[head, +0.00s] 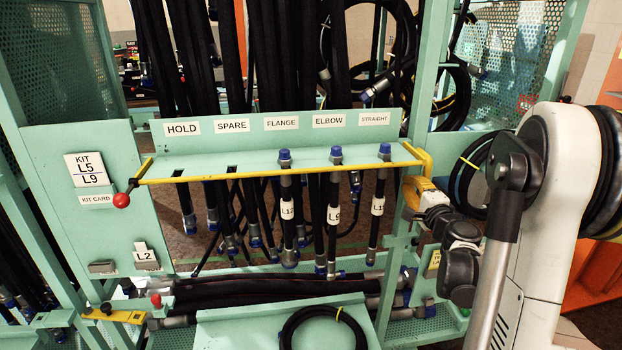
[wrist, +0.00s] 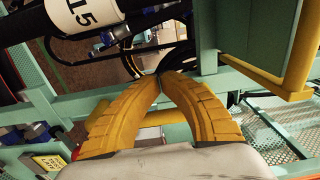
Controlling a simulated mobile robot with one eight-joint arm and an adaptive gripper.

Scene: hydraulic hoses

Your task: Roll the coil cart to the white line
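I cannot clearly make out a coil cart or a white line in either view. A coiled black hose (head: 288,330) lies on a teal surface at the bottom of the head view, but I cannot tell whether that surface is part of a cart. My gripper (head: 412,190) is at the right end of the teal hose rack (head: 400,130), beside the hose labelled L15 (head: 377,207). In the wrist view the yellow fingertips (wrist: 160,76) meet with nothing seen between them. The L15 hose (wrist: 90,14) also shows there, apart from the fingers.
A yellow bar (head: 280,173) with a red knob (head: 121,200) crosses the rack front. Labelled hoses hang behind it. Thick hoses (head: 260,290) lie on the lower shelf. More coils (head: 470,175) hang behind my arm. An orange panel (head: 592,255) stands at the right.

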